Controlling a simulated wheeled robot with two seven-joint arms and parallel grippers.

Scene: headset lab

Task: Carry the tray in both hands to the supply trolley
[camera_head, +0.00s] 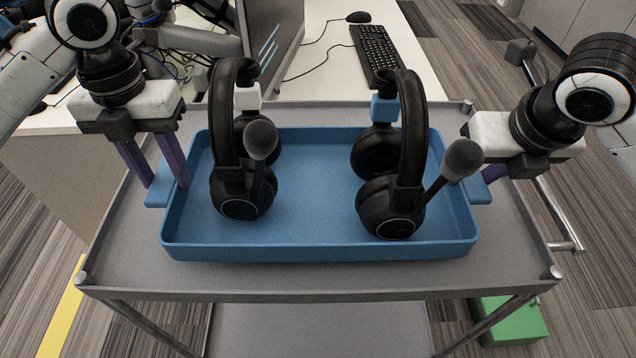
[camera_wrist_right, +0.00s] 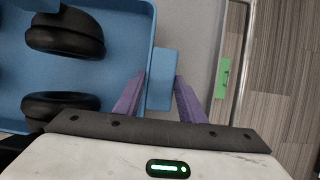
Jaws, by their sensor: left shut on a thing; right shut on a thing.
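The blue tray (camera_head: 300,246) is over the top of the grey supply trolley (camera_head: 330,283), inside its edges. I cannot tell whether its base touches the trolley top. Two black headsets stand in it, a left one (camera_head: 228,130) with a white block and a right one (camera_head: 410,130) with a blue block. My left gripper (camera_head: 165,180) is shut on the tray's left handle. My right gripper (camera_head: 490,177) is shut on the right handle; in the right wrist view its purple fingers (camera_wrist_right: 160,95) stand either side of the blue handle (camera_wrist_right: 161,78).
A white desk (camera_head: 335,75) with a keyboard (camera_head: 380,52), a mouse (camera_head: 358,17) and a monitor stands behind the trolley. A green box (camera_head: 512,322) is on the floor at lower right. A yellow floor strip (camera_head: 63,320) lies at lower left. The trolley's push bar (camera_head: 560,220) is at right.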

